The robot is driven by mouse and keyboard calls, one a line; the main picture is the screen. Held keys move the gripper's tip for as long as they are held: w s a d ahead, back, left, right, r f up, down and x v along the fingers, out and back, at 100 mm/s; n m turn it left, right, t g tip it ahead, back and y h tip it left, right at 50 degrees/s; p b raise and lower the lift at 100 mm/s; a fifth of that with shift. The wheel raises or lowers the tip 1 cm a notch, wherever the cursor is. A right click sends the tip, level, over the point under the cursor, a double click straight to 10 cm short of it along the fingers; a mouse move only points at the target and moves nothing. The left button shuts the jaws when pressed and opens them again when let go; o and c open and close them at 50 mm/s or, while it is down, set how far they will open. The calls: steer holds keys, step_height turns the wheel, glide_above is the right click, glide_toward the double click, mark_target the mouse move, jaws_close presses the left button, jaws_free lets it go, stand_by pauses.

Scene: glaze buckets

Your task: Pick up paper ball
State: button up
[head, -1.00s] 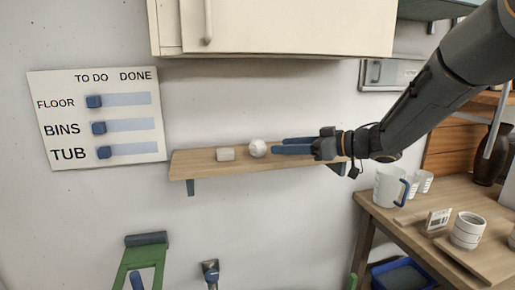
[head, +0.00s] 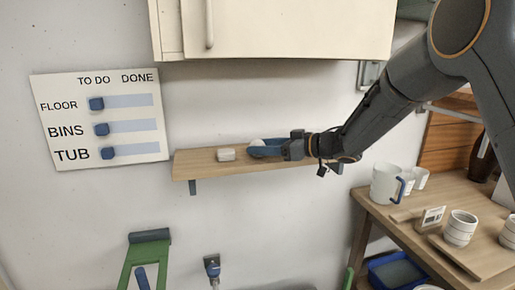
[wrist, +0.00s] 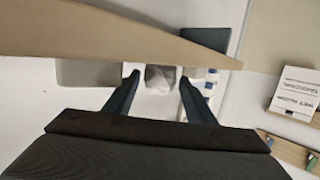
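The white crumpled paper ball (head: 256,142) rests on the wooden wall shelf (head: 200,167), partly hidden by my gripper's blue fingers. In the wrist view the paper ball (wrist: 160,78) shows between the two fingertips, with a small gap on each side. My gripper (head: 262,148) reaches in from the right along the shelf. It is open, with its fingers either side of the ball; the wrist view also shows my gripper (wrist: 158,86) empty of any firm hold.
A small whitish block (head: 226,154) lies on the shelf just left of the ball. A cream cabinet (head: 285,28) hangs above. At the right, a table (head: 375,210) holds a white mug (head: 386,185) and several cups. A to-do board (head: 100,120) hangs at the left.

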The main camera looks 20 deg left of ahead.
steer(key=c, duration=0.7)
steer(key=shift+c, duration=0.2)
